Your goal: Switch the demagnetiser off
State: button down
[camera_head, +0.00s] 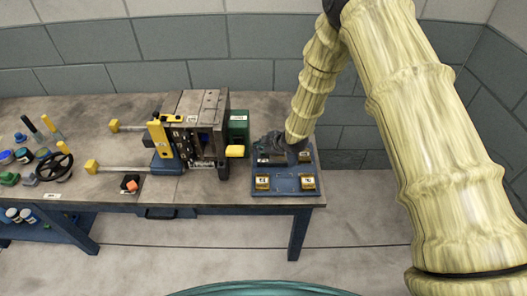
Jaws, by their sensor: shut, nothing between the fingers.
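I cannot tell for sure which thing is the demagnetiser. A small black box with an orange-red top part (130,184) lies near the table's front edge, left of the mould; its switch position is too small to read. A green box (238,128) stands behind the mould's right side, partly hidden. My gripper (268,156) is dark, shut and empty, at the right end of the table. It is over or near the blue plate (285,189) and hides part of it; I cannot tell whether they touch.
The mould (202,105) with yellow-tipped rods stands mid-table. The blue plate carries yellow blocks (307,182). A handwheel (54,167) and several small coloured things crowd the left. The table (90,110) has clear room behind them. My arm crosses the right side.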

aim_at(261, 153)
jog(key=shift+f, duration=0.1)
dwell(0.3)
jog(key=shift+f+b, duration=0.4)
jog(key=shift+r, duration=0.5)
dwell(0.4)
jog(key=shift+r+p, duration=1.75)
jog(key=shift+r, duration=1.25)
